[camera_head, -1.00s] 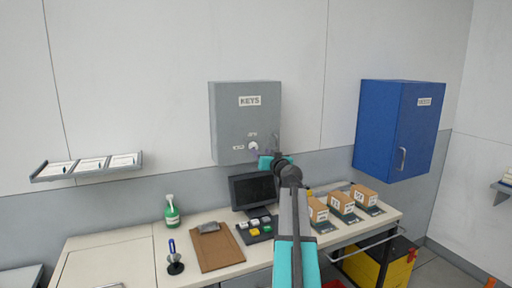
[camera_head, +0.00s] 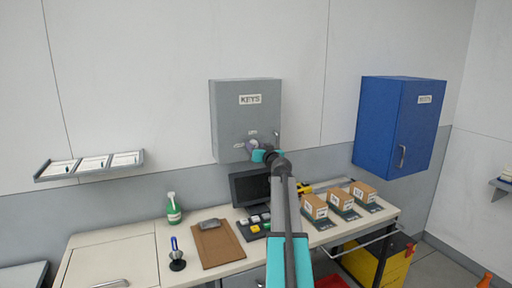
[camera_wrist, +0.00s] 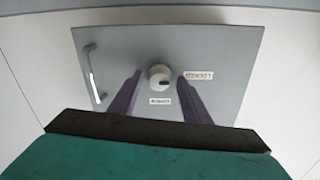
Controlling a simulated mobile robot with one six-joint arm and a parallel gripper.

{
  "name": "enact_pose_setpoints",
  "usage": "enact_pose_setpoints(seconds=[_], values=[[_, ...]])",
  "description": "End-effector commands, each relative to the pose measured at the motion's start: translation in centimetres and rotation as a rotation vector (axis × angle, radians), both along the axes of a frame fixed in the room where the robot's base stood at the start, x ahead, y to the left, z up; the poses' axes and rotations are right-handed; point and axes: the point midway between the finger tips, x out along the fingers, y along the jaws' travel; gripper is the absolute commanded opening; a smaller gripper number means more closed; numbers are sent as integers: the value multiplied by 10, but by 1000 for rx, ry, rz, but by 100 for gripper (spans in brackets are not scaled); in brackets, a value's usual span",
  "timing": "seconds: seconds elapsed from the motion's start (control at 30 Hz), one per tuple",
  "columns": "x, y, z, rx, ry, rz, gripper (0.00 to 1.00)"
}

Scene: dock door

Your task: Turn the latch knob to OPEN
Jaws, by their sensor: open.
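The latch knob (camera_wrist: 158,73) is a round white knob with a short dark mark, on the front of the grey KEYS cabinet (camera_head: 228,118). In the wrist view the mark points right, toward one small label (camera_wrist: 199,75); another label (camera_wrist: 160,101) sits just below the knob. The lettering is too small to read surely. My gripper (camera_head: 254,147) is in front of the cabinet and covers part of the knob in the head view. Its two purple fingers are open, one on each side of the knob in the wrist view. I cannot tell whether they touch it.
The cabinet's door handle (camera_wrist: 93,74) is at the left in the wrist view. Below are a monitor (camera_head: 250,187), a clipboard (camera_head: 218,248) and boxes (camera_head: 314,207) on the bench. A blue cabinet (camera_head: 378,130) hangs to the right.

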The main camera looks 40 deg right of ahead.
Motion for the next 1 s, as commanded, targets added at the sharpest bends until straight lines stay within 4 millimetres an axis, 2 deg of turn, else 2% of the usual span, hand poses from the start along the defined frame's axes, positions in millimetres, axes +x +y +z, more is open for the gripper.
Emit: enact_pose_setpoints(seconds=[0.13,0.33,0.37,0.67,1.0], values=[[0,0,0,0,0,0,42],[-1,0,0,0,0,0,8],[-3,6,0,0,0,-1,8],[0,0,0,17,-7,1,8],[-1,-1,-2,125,-50,1,8]])
